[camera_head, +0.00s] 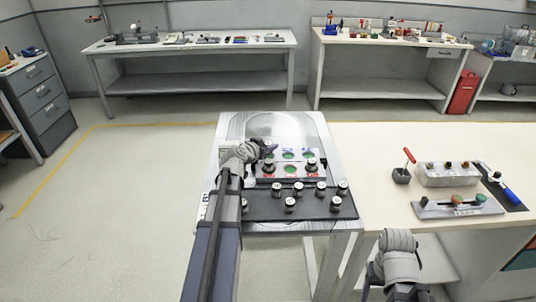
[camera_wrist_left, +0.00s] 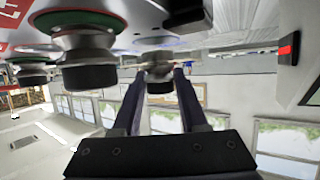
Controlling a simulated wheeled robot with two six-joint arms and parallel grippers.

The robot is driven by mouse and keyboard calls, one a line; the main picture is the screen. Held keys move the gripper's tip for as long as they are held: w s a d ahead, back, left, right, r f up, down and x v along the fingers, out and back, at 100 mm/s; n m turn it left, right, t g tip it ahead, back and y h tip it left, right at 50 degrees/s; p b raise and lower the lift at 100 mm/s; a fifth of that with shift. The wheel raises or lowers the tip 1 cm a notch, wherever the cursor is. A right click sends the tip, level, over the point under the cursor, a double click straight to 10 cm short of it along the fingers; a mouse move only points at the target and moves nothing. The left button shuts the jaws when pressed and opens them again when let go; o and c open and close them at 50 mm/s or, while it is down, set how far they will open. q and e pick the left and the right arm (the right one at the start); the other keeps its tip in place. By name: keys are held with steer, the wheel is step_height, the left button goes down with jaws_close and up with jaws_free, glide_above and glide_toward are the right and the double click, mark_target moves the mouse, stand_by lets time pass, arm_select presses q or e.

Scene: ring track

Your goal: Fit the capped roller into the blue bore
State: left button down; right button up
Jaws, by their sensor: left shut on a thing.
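In the head view my left gripper (camera_head: 268,150) is over the back left part of the pale bore block (camera_head: 260,172), shut on a dark roller. That roller (camera_wrist_left: 158,72) shows between the fingertips in the left wrist view; its cap is hard to make out. The block has green-lined bores, with blue marks along the back row and red marks along the front. An empty bore (camera_head: 289,156) shows in the back row. The back left part is hidden by my gripper.
A black tray (camera_head: 270,208) with several capped rollers lies in front of the block on the metal stand (camera_head: 232,128). A cream table (camera_head: 380,150) at right carries a red-handled tool (camera_head: 403,172), a grey block (camera_head: 447,175) and a blue-handled tool (camera_head: 509,193).

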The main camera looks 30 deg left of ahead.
arm_select(q)
steer(key=shift+f+b, duration=0.4)
steer(key=shift+f, duration=0.45)
arm_select(e)
steer(key=shift+f, duration=0.9)
arm_select(q)
steer(key=shift+f, duration=0.15)
steer(key=shift+c, duration=2.2)
jaws_free()
arm_select(e)
steer(key=shift+f, duration=0.1)
arm_select(q)
steer(key=shift+s+r, duration=0.25)
steer(key=shift+r, duration=0.1)
steer(key=p+v, duration=0.4)
steer(key=v, duration=0.7)
steer(key=shift+s+p, duration=0.2)
steer(key=shift+p, duration=0.1)
arm_select(e)
step_height(320, 180, up, 5)
steer(key=shift+f, duration=0.1)
